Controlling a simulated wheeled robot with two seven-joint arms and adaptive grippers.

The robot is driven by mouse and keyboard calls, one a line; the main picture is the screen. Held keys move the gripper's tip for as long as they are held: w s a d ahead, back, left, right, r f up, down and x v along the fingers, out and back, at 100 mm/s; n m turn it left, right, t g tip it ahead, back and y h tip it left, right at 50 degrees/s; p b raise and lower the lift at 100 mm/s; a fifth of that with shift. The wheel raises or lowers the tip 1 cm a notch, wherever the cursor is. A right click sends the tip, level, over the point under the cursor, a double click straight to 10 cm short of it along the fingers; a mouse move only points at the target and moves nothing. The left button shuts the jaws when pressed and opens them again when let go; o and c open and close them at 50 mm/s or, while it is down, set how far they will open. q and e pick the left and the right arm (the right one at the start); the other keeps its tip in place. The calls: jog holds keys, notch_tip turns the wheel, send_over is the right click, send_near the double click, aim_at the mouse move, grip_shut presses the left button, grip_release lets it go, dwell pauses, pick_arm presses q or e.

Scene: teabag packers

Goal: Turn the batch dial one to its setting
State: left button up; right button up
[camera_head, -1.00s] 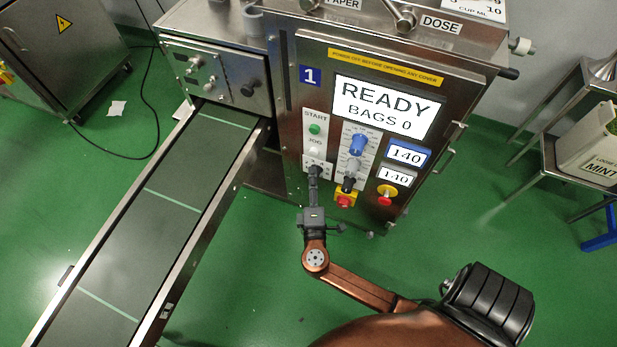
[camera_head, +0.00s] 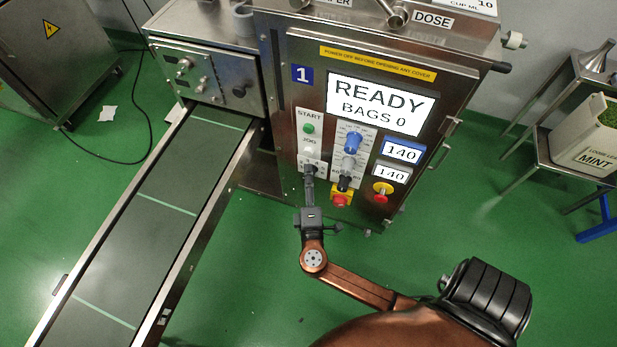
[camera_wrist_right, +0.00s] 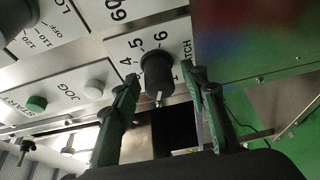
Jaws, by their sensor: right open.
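The batch dial is a black round knob on a white plate with numbers such as 4, 5 and 6. It shows in the right wrist view (camera_wrist_right: 158,70), with the end of "BATCH" legible beside it. My right gripper (camera_wrist_right: 161,76) is open, with one finger on each side of the dial. I cannot tell whether either finger touches it. In the head view my right gripper (camera_head: 309,180) reaches up to the panel below the JOG button and largely covers the dial. My left gripper is not in view.
Above the dial are the white JOG button (camera_head: 309,151) and green START button (camera_head: 308,128). To the right are a blue knob (camera_head: 352,142) and a red stop button (camera_head: 341,200). The screen (camera_head: 378,103) reads READY, BAGS 0. A conveyor (camera_head: 150,225) runs at left.

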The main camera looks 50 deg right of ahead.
jog(key=v, duration=1.2)
dwell(0.3)
